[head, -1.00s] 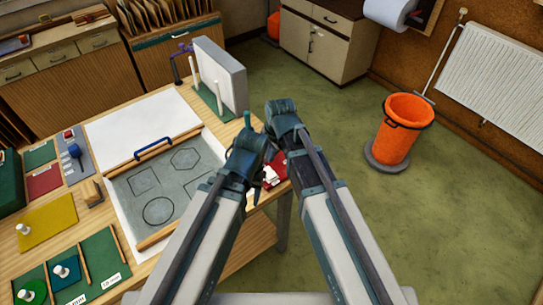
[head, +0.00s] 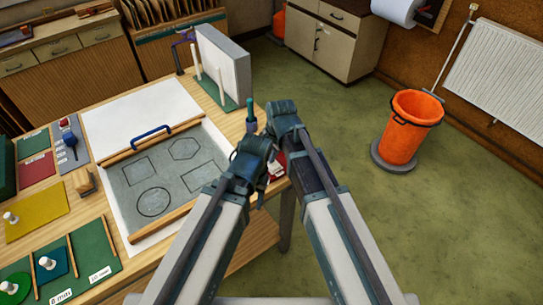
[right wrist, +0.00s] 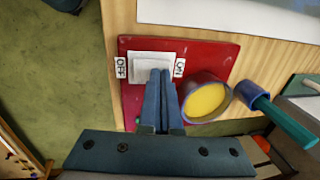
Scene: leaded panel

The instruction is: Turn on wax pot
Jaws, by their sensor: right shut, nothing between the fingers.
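The wax pot (right wrist: 206,100), a round pot of yellow wax, stands on a red base in the right wrist view. A white switch (right wrist: 150,62) on the base lies between an OFF label (right wrist: 120,67) and an ON label (right wrist: 179,67). My right gripper (right wrist: 161,72) is shut and empty, its tips over the near edge of the switch toward ON. I cannot tell whether they touch or which way the switch is set. In the head view a red part of the base (head: 283,160) shows at the table corner, mostly behind my arms.
The worktable (head: 262,225) carries a grey panel with drawn shapes (head: 170,172), white paper (head: 140,115) and an upright grey board (head: 224,66). An orange bin (head: 408,130) stands on the open green floor at the right.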

